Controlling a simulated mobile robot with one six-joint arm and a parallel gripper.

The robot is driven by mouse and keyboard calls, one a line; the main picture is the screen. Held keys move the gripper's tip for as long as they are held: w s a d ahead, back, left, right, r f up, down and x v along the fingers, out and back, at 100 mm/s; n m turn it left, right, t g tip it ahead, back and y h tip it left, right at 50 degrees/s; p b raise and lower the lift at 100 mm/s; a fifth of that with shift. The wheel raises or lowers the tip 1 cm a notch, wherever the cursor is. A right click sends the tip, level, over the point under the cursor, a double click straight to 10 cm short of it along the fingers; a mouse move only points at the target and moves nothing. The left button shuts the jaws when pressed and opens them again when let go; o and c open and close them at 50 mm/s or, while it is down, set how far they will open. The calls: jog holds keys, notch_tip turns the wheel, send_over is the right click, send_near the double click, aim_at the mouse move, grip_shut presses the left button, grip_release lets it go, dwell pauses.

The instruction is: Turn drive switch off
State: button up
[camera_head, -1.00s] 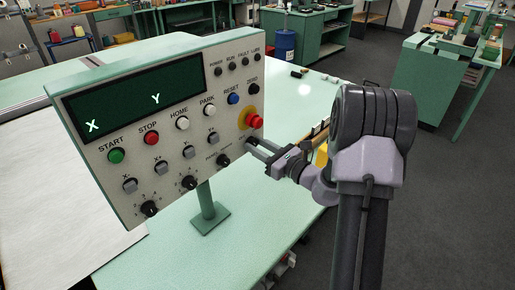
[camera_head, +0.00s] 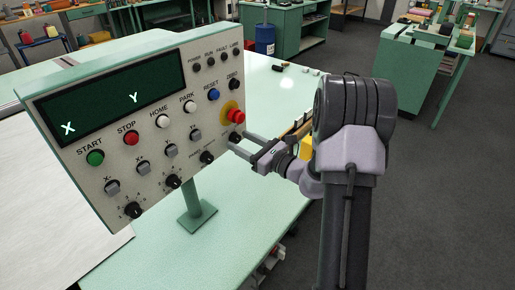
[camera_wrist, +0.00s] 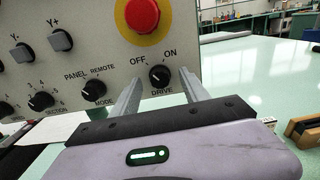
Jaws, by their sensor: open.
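The drive switch (camera_wrist: 160,76) is a round black knob at the lower right of the control panel (camera_wrist: 70,75), under the OFF and ON labels. In the wrist view a faint light mark shows on it, too small to tell which label it faces. My gripper (camera_wrist: 160,79) is open, one finger on each side of the knob in that view; I cannot tell whether either touches it. In the head view my gripper (camera_head: 231,142) reaches the panel's lower right corner from the right, and its fingers largely hide the drive switch.
The red emergency stop (camera_wrist: 142,14) on its yellow disc sits just above the drive switch. The mode knob (camera_wrist: 93,88) is close to its left. The panel stands on a green post (camera_head: 192,205) on a green table (camera_head: 150,255). A yellow object (camera_head: 306,148) lies behind my arm.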

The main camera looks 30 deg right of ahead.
jog(key=p+v, duration=0.2)
jog(key=v, duration=1.4)
jog(key=shift+s, duration=0.35)
